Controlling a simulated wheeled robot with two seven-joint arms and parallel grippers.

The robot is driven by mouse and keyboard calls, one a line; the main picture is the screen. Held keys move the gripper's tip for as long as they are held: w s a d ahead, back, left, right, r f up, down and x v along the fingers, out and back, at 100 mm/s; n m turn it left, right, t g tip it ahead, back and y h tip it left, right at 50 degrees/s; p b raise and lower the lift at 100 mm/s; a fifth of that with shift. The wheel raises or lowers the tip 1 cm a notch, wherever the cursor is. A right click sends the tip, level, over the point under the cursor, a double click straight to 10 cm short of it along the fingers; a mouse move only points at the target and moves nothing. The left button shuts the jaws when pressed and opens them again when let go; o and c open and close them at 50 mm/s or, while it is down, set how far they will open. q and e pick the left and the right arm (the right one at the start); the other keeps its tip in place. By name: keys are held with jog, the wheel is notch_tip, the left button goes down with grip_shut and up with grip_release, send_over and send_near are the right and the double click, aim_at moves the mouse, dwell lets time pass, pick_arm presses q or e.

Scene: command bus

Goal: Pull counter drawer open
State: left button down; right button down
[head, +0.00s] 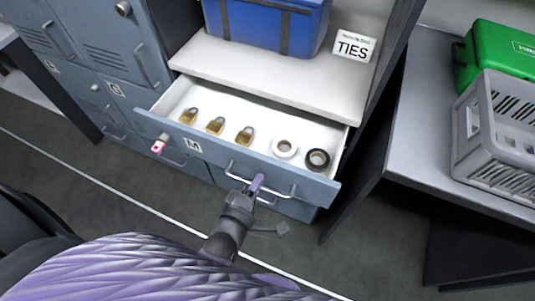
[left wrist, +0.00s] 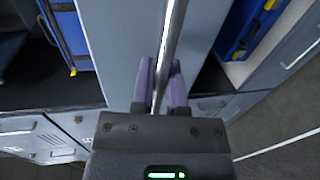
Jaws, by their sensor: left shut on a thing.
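The counter drawer (head: 215,152) is a blue-grey drawer marked M, and it stands pulled out under the white counter. Its white inside shows several brass padlocks (head: 215,126), a white tape roll (head: 284,148) and a dark tape roll (head: 317,159). A metal bar handle (head: 275,188) runs across its front; the bar also shows in the left wrist view (left wrist: 172,45). My left gripper (head: 256,185) has its purple fingers shut on this handle, one finger on each side of the bar in the left wrist view (left wrist: 162,85). My right gripper is not in view.
Blue-grey lockers (head: 95,45) stand at left. A blue box (head: 265,22) and TIES sign (head: 353,46) are on the counter. A grey crate (head: 497,130) and green case (head: 498,55) sit on the right table.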

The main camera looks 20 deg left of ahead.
pick_arm(q)
jog(key=f+p+v, duration=0.1)
jog(key=f+v, duration=0.1)
jog(key=v, duration=1.1)
jog(key=shift+s+f+p, duration=0.35)
jog(key=shift+s+f, duration=0.05)
jog(key=shift+s, duration=0.1)
jog(key=c, duration=0.7)
grip_release()
